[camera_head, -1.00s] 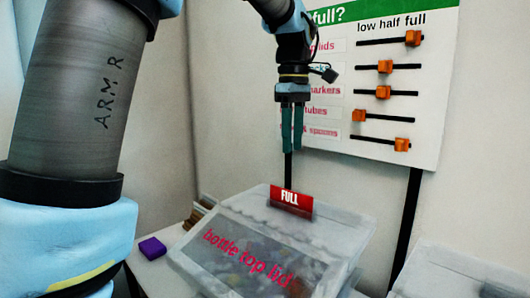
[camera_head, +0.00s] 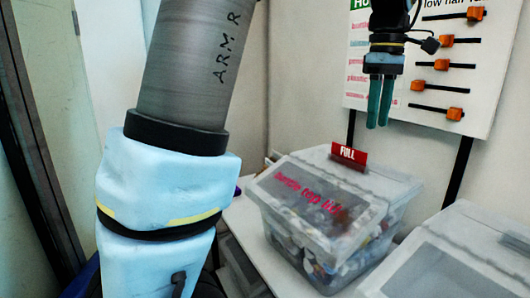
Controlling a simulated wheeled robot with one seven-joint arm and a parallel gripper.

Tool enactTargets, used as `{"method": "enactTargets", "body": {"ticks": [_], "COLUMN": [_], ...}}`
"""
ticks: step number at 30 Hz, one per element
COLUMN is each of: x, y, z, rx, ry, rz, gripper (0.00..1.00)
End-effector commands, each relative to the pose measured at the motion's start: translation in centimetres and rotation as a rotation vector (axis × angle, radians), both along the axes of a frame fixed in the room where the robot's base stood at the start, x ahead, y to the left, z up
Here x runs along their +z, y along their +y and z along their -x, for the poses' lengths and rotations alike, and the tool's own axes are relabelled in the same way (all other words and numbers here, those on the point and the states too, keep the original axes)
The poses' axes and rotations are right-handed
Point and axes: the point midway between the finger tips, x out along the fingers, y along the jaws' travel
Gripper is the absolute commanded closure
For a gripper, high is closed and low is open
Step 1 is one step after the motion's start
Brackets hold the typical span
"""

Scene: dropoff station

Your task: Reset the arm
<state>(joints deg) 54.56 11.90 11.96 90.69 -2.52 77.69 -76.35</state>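My gripper (camera_head: 379,122) hangs pointing down at the upper right, in front of the wall board. Its two green fingers are close together with a thin dark line between them, and I see nothing held. It is above and a little to the right of the red FULL sign on the clear bin, apart from both. My arm comes in from the top left, with a grey upper link and a light blue joint; the part between it and the gripper is out of the picture.
A clear bin (camera_head: 273,214) lettered "bottle top lid" stands on a white table (camera_head: 240,215), with a red FULL sign (camera_head: 348,156) on its lid. Another bin (camera_head: 465,245) is at the lower right. A board (camera_head: 486,105) with orange sliders (camera_head: 441,64) hangs behind. Bare wall lies left of the gripper.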

Motion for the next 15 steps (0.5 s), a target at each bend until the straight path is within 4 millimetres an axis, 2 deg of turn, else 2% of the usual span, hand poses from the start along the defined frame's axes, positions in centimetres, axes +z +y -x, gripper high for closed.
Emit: {"method": "enactTargets", "body": {"ticks": [8,15], "x": [-2.0,-5.0], "y": [2.4,6.1], "z": [-1.3,-2.8], "rx": [-0.045,-0.118], "ry": [-0.004,-0.016], "rz": [0.007,0.017], "gripper": [0.60,0.60]}}
